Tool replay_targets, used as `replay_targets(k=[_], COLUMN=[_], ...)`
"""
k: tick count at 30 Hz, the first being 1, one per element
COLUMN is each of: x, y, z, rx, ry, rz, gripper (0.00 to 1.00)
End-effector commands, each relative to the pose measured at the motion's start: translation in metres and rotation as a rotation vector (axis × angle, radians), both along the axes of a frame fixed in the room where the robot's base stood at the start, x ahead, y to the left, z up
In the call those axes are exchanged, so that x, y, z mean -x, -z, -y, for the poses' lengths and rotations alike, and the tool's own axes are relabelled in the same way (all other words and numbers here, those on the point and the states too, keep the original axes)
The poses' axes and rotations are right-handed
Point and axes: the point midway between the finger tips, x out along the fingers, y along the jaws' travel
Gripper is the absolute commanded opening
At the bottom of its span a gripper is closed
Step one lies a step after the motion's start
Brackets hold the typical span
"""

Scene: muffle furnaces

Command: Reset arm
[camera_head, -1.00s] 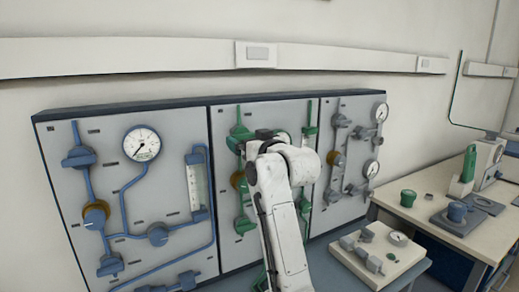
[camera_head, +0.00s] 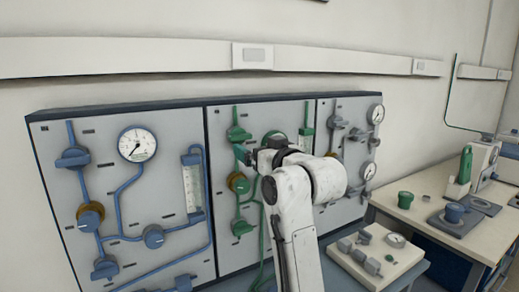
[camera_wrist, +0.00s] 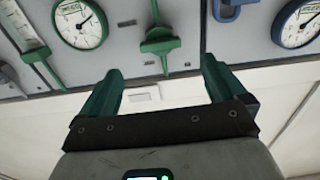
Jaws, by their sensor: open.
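My gripper (camera_wrist: 160,88) is open and empty in the wrist view, its two green fingers wide apart with pale wall between them. A green valve handle (camera_wrist: 160,40) on the panel shows beyond the fingers, apart from them. In the head view my white arm rises in front of the middle panel (camera_head: 222,255), and its dark gripper end (camera_head: 258,152) is near the green pipework. Part of the middle panel is hidden behind the arm.
The left panel (camera_head: 95,190) carries blue pipes and a round gauge (camera_head: 137,144). The right panel (camera_head: 350,118) has grey fittings.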

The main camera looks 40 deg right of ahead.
Motion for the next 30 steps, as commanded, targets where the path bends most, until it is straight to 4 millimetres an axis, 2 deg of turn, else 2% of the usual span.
replay_targets(k=[10,14,17,21,23,24,26,30], x=[0.0,0.0,0.005,0.026,0.04,0.051,0.07,0.125], y=[0.002,0.03,0.079,0.168,0.205,0.229,0.264,0.339], z=[-0.001,-0.008,-0.023,-0.052,-0.065,-0.074,-0.087,-0.117], rx=[-0.001,-0.016,-0.043,-0.091,-0.11,-0.123,-0.14,-0.173], ry=[-0.001,-0.012,-0.03,-0.065,-0.08,-0.089,-0.103,-0.131], rz=[-0.004,-0.059,-0.16,-0.356,-0.442,-0.501,-0.589,-0.799], gripper=[0.98,0.98,0.98,0.98,0.98,0.98,0.98,0.98])
